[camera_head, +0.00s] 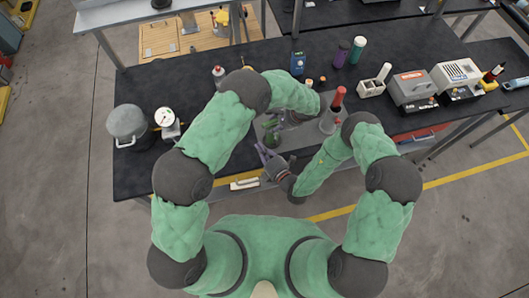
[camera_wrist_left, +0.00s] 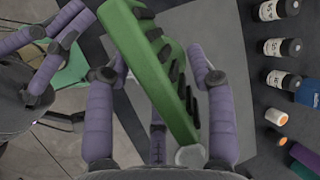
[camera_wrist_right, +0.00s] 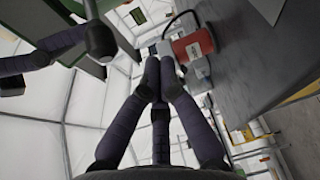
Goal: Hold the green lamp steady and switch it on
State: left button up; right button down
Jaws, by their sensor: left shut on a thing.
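The green lamp (camera_wrist_left: 150,62) is a long green body with dark ribs, tilted between the purple fingers of my left gripper (camera_wrist_left: 157,68) in the left wrist view. In the head view the lamp (camera_head: 272,134) shows small over the table's front half, beside my left gripper (camera_head: 285,121). My right gripper (camera_head: 263,154) is just below the lamp in the head view, apart from it as far as I can tell. In the right wrist view the fingertips of my right gripper (camera_wrist_right: 163,66) come together with nothing between them. The lamp's switch cannot be made out.
The black table (camera_head: 140,180) carries a grey mat, a red-topped cone (camera_head: 337,98), several bottles, a dial gauge (camera_head: 165,118) and a grey pot (camera_head: 126,121). The front left of the table is clear.

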jog(key=shift+d+r, duration=0.15)
jog(key=shift+d, duration=0.85)
jog(key=shift+d+r, duration=0.1)
jog(key=shift+d, duration=0.85)
jog(key=shift+d+n+g+y, duration=0.35)
jog(key=shift+n+g+y, duration=0.25)
jog(key=shift+y, duration=0.1)
jog(key=d+n+g+y, duration=0.1)
jog(key=n+g, duration=0.1)
jog(key=g, duration=0.1)
jog(key=d+n+g+y, duration=0.1)
jog(key=n+g+y, duration=0.1)
jog(key=n+g, duration=0.1)
jog(key=d+n+g+y, duration=0.2)
jog(key=n+g, duration=0.1)
jog(key=g, duration=0.1)
jog(key=shift+w+d, duration=0.1)
jog(key=shift+w, duration=0.3)
jog(key=s+a, duration=0.3)
jog(key=d, duration=1)
jog(key=shift+s+d+r, duration=0.15)
jog(key=shift+s, duration=0.1)
